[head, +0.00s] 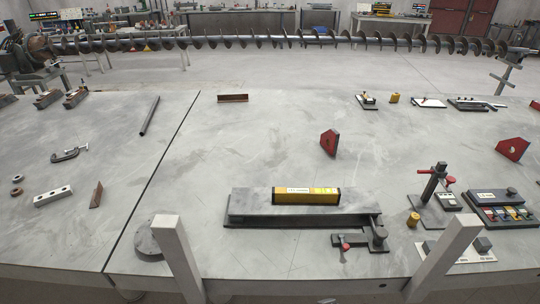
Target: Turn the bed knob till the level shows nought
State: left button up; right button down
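A yellow level (321,196) with a white label or display (298,190) lies lengthwise on a grey bed (250,203) near the front of the table. The reading on the level is too small to make out. At the bed's front right is a dark bracket (378,238) with an arm, and a small red knob (345,246) is on it. Two pale grey square bars rise at the bottom edge, left and right of the bed; I cannot tell whether they are mine. Neither of my grippers can be made out, and nothing is seen touching the knob or the level.
A stand with a red-tipped arm (433,186) and a tool case (495,207) stand right of the bed. A dark disc (150,240) lies at the front left. Red blocks (329,143) and (513,148) stand farther back. The table behind the bed is mostly clear.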

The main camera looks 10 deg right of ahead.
aim_at(381, 233)
jog(key=z, duration=1.55)
